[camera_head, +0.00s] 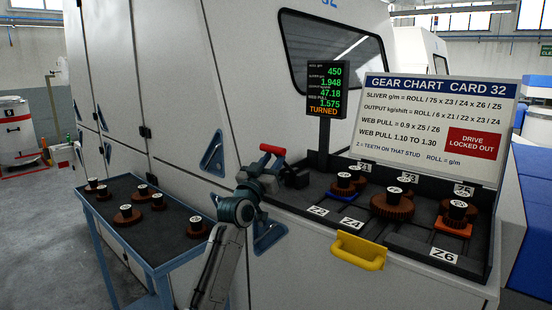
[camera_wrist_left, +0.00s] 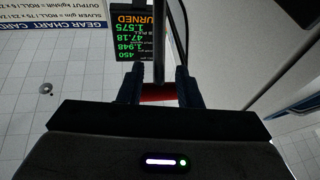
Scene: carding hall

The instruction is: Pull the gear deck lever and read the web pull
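The lever has a red crossbar handle (camera_head: 272,149) at the left end of the gear deck (camera_head: 318,190). My left gripper (camera_head: 266,168) is at this handle. In the left wrist view the red handle (camera_wrist_left: 157,92) lies across the gap between the fingers (camera_wrist_left: 160,88); I cannot tell if they press on it. The black display (camera_head: 326,90) reads 450, 1.948, 47.18 and web pull 1.575, with TURNED in orange below. The gear chart card (camera_head: 430,115) gives web pull 1.10 to 1.30 and carries a red DRIVE LOCKED OUT box. My right gripper is not in view.
Several brown gears with black hubs sit on the deck, including a large one (camera_head: 393,206). A yellow handle (camera_head: 358,258) sticks out of the deck front. A blue-framed cart (camera_head: 165,245) with more gears stands at the left. Grey floor (camera_head: 40,240) is clear beyond it.

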